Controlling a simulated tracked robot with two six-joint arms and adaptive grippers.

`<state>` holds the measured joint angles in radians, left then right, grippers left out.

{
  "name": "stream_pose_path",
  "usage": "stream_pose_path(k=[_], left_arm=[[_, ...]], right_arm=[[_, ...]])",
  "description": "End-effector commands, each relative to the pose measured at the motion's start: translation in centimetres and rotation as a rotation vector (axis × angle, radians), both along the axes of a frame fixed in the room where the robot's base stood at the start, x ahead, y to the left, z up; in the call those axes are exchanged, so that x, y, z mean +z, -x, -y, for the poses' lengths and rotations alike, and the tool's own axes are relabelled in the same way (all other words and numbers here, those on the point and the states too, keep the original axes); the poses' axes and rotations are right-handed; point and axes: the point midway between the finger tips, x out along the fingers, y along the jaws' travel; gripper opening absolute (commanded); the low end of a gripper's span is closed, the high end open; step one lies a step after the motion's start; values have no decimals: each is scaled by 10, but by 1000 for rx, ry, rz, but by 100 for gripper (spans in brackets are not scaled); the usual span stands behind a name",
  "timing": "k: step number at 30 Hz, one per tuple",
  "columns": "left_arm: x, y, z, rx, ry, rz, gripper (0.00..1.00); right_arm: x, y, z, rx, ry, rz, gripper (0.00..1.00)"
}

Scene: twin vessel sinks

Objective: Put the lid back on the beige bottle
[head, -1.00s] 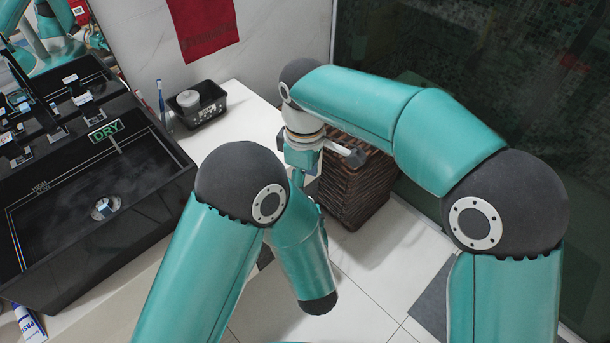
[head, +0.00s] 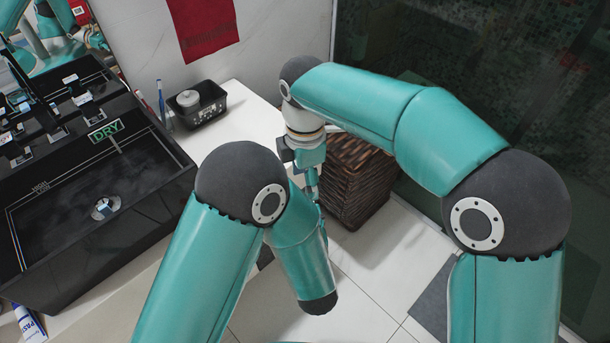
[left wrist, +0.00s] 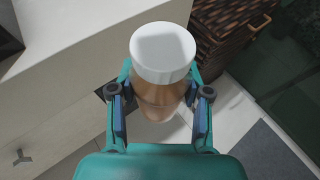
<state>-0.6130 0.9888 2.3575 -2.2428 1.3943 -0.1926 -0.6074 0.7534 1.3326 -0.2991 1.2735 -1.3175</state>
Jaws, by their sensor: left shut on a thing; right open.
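In the left wrist view my left gripper (left wrist: 160,118) is shut on the beige bottle (left wrist: 157,95), with one finger on each side of its body. A white round cap-like piece (left wrist: 163,52) covers the end of the bottle nearest the camera. I cannot tell whether it is the lid, nor how it is seated. In the head view the bottle and left fingers are hidden behind my left arm. My right gripper (head: 311,180) is open and points down beside the counter's right end, partly hidden by my left arm. Nothing shows in it.
A black sink marked DRY (head: 95,215) stands on the white counter (head: 235,125). A black tray (head: 200,108) with a pale round item sits near the wall. A dark wicker basket (head: 358,185) stands on the floor right of the counter. Tiled floor (head: 365,265) lies open in front.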

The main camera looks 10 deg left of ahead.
Motion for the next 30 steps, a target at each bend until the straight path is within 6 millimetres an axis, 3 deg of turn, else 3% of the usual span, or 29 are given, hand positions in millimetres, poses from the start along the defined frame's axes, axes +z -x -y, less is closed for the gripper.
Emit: stream_pose_path(k=[18,29,30], left_arm=[[0,0,0,0,0,1,0],[0,0,0,0,0,1,0],[0,0,0,0,0,1,0]], right_arm=[[-73,0,1,-2,1,-3,61],[-78,0,0,-1,0,0,61],[-78,0,0,-1,0,0,58]])
